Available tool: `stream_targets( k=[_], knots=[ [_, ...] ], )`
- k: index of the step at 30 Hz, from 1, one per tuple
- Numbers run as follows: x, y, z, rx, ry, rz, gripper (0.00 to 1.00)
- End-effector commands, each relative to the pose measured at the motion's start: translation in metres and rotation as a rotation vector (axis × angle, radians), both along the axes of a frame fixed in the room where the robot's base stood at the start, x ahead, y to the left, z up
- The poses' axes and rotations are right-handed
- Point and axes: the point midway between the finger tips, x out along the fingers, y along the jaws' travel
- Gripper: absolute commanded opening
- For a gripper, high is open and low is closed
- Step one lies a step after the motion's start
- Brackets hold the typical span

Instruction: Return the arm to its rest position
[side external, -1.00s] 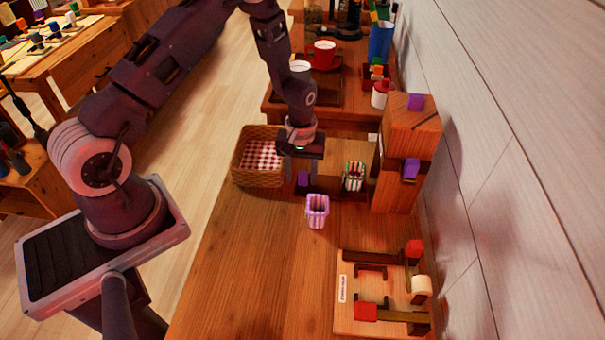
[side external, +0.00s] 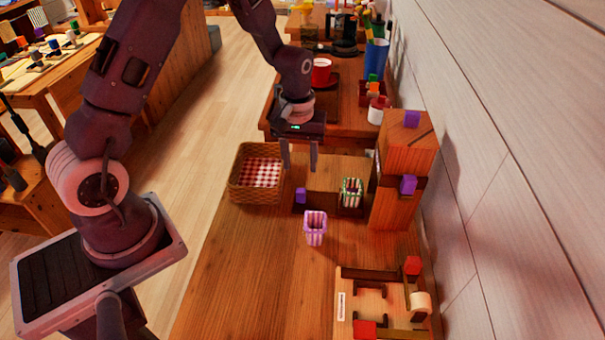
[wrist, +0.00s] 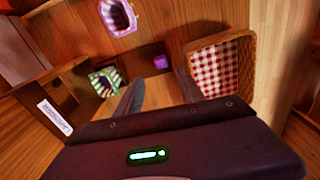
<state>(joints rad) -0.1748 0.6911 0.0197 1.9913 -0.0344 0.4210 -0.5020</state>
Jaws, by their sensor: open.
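My gripper (side external: 300,166) hangs open and empty above the wooden table (side external: 230,270), fingers pointing down. It is to the right of and above the wicker basket with a red-checked lining (side external: 233,192). In the wrist view its two fingers (wrist: 160,92) are apart with nothing between them.
A tall wooden block structure (side external: 395,207) with purple pieces stands by the wall on the right. A wooden puzzle board (side external: 360,310) with red pieces lies at the front right. A red mug (side external: 321,72) stands on the farther table. The front left of the table is clear.

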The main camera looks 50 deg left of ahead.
Motion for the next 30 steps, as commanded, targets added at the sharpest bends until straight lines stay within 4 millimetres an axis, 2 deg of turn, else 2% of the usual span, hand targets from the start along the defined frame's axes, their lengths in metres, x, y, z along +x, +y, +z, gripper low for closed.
stream_targets(
  k=[1, 2, 3, 5, 6, 8, 9, 10, 12, 15, 18, 21, 30],
  knots=[
    [-0.002, -0.007, 0.037, 0.008, -0.046, -0.049, 0.45],
    [-0.008, -0.012, 0.061, 0.013, -0.071, -0.088, 0.45],
    [-0.019, -0.02, 0.093, 0.021, -0.105, -0.143, 0.45],
    [-0.042, -0.031, 0.135, 0.036, -0.154, -0.228, 0.45],
    [-0.059, -0.037, 0.159, 0.048, -0.187, -0.282, 0.45],
    [-0.089, -0.047, 0.19, 0.068, -0.235, -0.366, 0.45],
    [-0.111, -0.053, 0.206, 0.083, -0.267, -0.42, 0.45],
    [-0.127, -0.056, 0.216, 0.094, -0.29, -0.458, 0.45],
    [-0.163, -0.063, 0.232, 0.121, -0.338, -0.541, 0.45],
    [-0.203, -0.069, 0.239, 0.154, -0.389, -0.633, 0.45],
    [-0.225, -0.071, 0.24, 0.176, -0.42, -0.686, 0.45],
    [-0.234, -0.072, 0.239, 0.184, -0.429, -0.707, 0.45],
    [-0.234, -0.072, 0.239, 0.184, -0.43, -0.707, 0.45]
  ],
)
